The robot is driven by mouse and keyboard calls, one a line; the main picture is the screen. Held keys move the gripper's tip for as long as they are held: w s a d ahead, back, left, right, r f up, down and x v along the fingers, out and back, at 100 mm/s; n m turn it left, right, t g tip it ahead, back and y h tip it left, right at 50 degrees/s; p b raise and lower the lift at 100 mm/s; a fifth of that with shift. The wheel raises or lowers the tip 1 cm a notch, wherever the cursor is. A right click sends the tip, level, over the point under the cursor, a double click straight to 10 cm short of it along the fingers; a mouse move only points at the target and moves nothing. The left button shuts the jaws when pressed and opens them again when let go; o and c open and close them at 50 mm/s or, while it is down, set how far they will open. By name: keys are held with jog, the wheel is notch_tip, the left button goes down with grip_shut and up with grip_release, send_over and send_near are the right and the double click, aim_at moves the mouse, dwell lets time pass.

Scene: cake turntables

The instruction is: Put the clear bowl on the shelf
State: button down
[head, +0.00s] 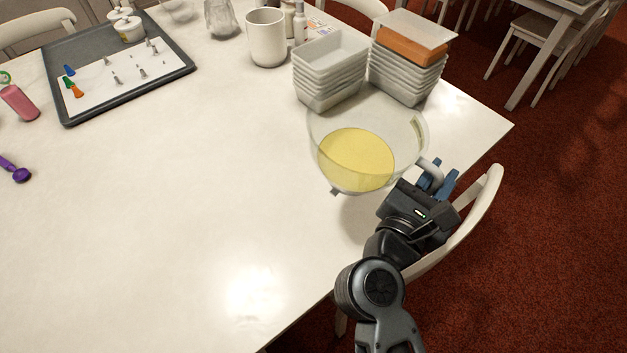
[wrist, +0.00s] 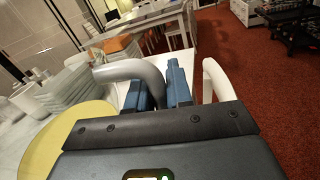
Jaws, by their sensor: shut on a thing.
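The clear bowl (head: 412,128) is see-through, with yellow contents, and is at the right side of the white table. Its grey handle (wrist: 135,69) points toward my gripper. My gripper (head: 438,180) is at the bowl's right side, with its blue fingers (wrist: 161,85) shut on the handle. The bowl looks about level; I cannot tell for certain whether its base is clear of the table. In the wrist view its yellow contents show at the lower left. I cannot clearly make out the shelf in either view.
Stacked white containers (head: 330,72) and another stack with an orange lid layer (head: 408,50) stand just behind the bowl. A white mug (head: 267,38) and a grey tray (head: 178,60) are farther left. A white chair (head: 478,215) is by the table's right edge. The table's middle is clear.

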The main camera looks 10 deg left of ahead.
aim_at(377, 162)
jog(key=s+a+m+g+h+b, duration=0.1)
jog(key=s+a+m+h+b, duration=0.1)
jog(key=s+a, duration=0.3)
jog(key=shift+s+a+r+m+g+h, duration=0.3)
jog(key=shift+s+g+h, duration=0.15)
jog(key=shift+s, duration=0.35)
jog(key=w+a+f, duration=0.1)
jog(key=w+f, duration=0.1)
jog(key=w, duration=0.1)
jog(key=w+a+f, duration=0.2)
jog(key=w, duration=0.1)
jog(key=w+a+f, duration=0.2)
jog(key=w+f, duration=0.1)
jog(key=w, duration=0.1)
jog(key=shift+w+a+p, duration=0.1)
jog(key=shift+a+p, duration=0.1)
jog(key=shift+p, duration=0.2)
notch_tip(377, 162, down, 4)
jog(key=shift+r, duration=0.15)
jog(key=shift+f+b, duration=0.6)
jog(key=shift+b, duration=0.45)
jog(key=c, duration=1)
grip_release()
